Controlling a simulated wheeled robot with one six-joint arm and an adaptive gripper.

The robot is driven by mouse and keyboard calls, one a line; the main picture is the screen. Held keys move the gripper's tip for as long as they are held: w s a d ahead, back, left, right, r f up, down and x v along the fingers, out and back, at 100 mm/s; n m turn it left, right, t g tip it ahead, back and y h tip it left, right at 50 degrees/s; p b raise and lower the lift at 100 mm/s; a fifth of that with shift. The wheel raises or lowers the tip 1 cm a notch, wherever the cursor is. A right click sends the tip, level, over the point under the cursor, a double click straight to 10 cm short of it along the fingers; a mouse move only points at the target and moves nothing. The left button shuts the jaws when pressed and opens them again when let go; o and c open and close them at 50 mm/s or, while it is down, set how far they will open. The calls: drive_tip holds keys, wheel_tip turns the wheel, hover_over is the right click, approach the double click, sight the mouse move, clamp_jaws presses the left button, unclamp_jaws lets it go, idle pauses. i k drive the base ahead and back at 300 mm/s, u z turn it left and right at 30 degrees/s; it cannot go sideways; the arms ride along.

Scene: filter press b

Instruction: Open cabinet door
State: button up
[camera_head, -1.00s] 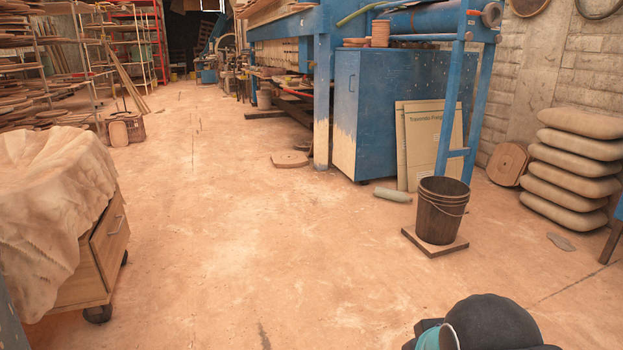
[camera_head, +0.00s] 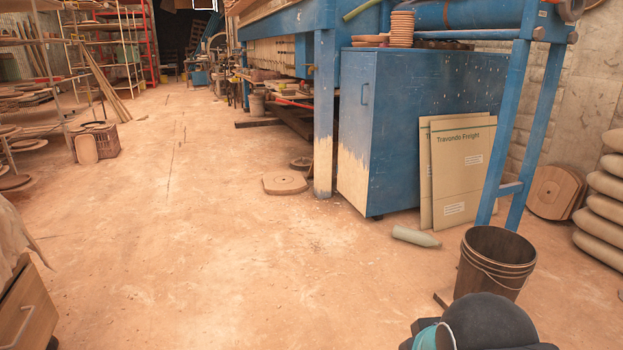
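A blue metal cabinet (camera_head: 430,105) stands right of centre under the blue press frame. Its narrow front face (camera_head: 355,125) points left, with a small handle (camera_head: 364,94) near the upper edge and bare, worn paint low down. The door on that face looks closed. Part of my arm, dark and rounded with a teal band, shows at the bottom right, well short of the cabinet. My gripper's fingers are not visible.
A dark bucket (camera_head: 496,262) stands before the cabinet's right side. A wooden drawer unit (camera_head: 25,308) is at bottom left. The floor (camera_head: 220,240) between is clear.

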sight(356, 79)
drive_tip(key=i, duration=3.85)
drive_tip(key=z, duration=1.65)
